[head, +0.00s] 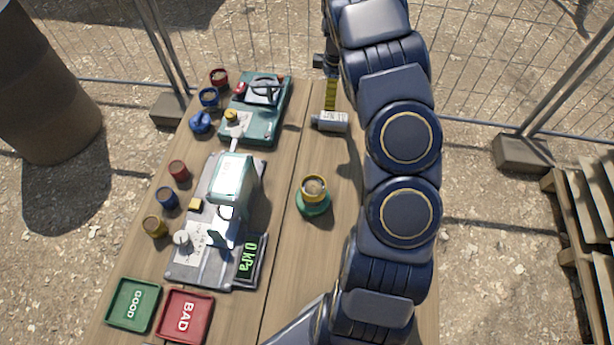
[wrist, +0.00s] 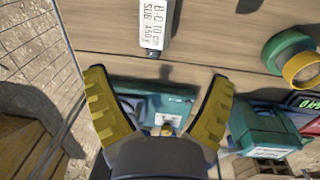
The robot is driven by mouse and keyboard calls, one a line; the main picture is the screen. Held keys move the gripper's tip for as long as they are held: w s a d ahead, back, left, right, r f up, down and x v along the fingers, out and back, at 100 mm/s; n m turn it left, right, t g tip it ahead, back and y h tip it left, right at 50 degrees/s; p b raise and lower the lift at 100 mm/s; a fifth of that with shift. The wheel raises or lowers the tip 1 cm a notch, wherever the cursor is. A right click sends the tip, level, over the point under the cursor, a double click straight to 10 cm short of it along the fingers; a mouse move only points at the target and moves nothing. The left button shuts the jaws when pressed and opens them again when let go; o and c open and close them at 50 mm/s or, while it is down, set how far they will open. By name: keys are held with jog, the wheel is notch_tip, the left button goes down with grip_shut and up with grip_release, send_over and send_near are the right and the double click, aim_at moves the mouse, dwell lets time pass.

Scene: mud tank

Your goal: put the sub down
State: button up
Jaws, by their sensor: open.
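The sub is a small pale grey cylinder (head: 330,121) with a white label, lying on its side on the wooden table toward the far right. In the wrist view the sub (wrist: 155,28) shows at the top edge, its label reading "B-C 10 cm SUB 450" and more; its upper part is cut off. My gripper (head: 331,95) is close by the sub at its far side in the head view. In the wrist view my gripper (wrist: 158,76) has its two yellow fingers wide apart, with nothing held between them. The sub lies beyond the fingertips.
A teal device (head: 262,110) stands far left of the sub. A press with a 0 kPa display (head: 250,258) stands nearer. A yellow cup on a green base (head: 313,192) is mid-table. GOOD (head: 133,304) and BAD (head: 185,315) trays lie at front left. Small cups line the left edge.

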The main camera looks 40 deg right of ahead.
jog(key=s+a+r+m+g, duration=0.1)
jog(key=s+a+r+m, duration=0.2)
jog(key=s+a+r, duration=0.35)
jog(key=s+a+r+m, duration=0.35)
jog(key=a+r, duration=0.45)
jog(key=a, duration=0.3)
jog(key=s+a+r+m, duration=0.1)
jog(key=s+a, duration=0.5)
jog(key=s, duration=0.3)
jog(key=s+a+r+m+g, duration=0.1)
jog(key=s+a+r, duration=0.1)
jog(key=s+a, duration=0.4)
jog(key=s, duration=0.4)
jog(key=shift+y, duration=0.4)
